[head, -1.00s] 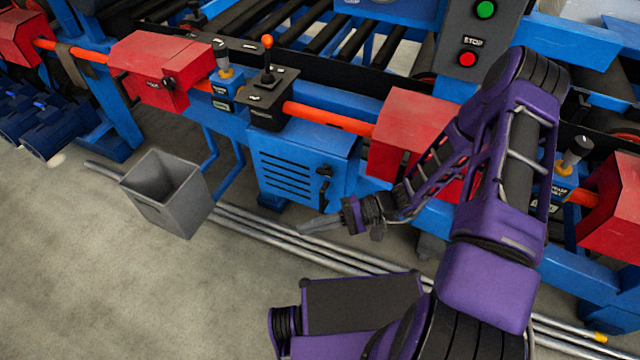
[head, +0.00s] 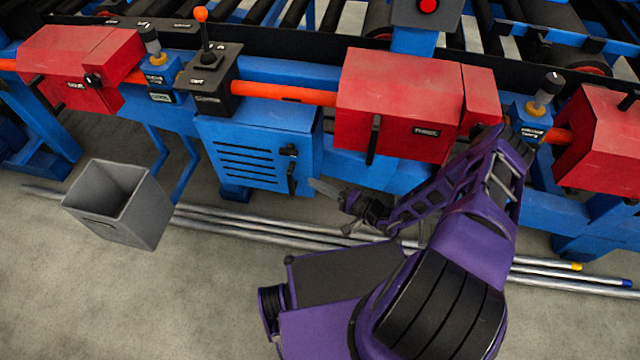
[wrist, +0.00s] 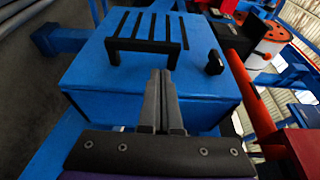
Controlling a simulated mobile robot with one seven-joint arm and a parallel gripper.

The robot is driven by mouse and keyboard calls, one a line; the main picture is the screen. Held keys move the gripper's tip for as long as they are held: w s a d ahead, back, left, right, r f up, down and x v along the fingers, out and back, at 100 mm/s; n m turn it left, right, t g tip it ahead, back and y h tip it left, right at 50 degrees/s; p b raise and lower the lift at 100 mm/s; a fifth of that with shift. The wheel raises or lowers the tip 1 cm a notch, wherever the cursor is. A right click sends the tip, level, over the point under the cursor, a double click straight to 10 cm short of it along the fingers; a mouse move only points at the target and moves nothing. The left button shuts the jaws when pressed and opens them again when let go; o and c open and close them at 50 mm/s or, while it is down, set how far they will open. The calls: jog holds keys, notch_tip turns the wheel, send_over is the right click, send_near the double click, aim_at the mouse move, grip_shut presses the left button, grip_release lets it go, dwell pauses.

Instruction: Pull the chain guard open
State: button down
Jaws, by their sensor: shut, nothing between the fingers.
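The blue slotted cover (head: 262,128), which I take to be the chain guard, is a box under the orange rail and looks closed. It has a black upright handle (head: 291,178) and a black knob (head: 289,150) on its right side. In the wrist view the cover (wrist: 85,78) fills the middle, with the bar handle (wrist: 145,50) and the knob (wrist: 214,63). My gripper (head: 315,186) is just right of the handle in the head view. In the wrist view its fingertips (wrist: 162,75) are together and empty, close to the handle's end. I cannot tell whether they touch it.
Red boxes stand along the orange rail (head: 290,93), one (head: 400,100) above my arm. A black lever box (head: 210,80) sits above the cover. A grey bin (head: 115,205) and long metal pipes (head: 240,222) are on the floor. Open floor lies at lower left.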

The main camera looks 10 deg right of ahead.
aim_at(297, 175)
jog(key=x, duration=0.7)
jog(key=shift+b, duration=0.35)
jog(key=shift+s+a, duration=0.1)
jog(key=shift+s, duration=0.1)
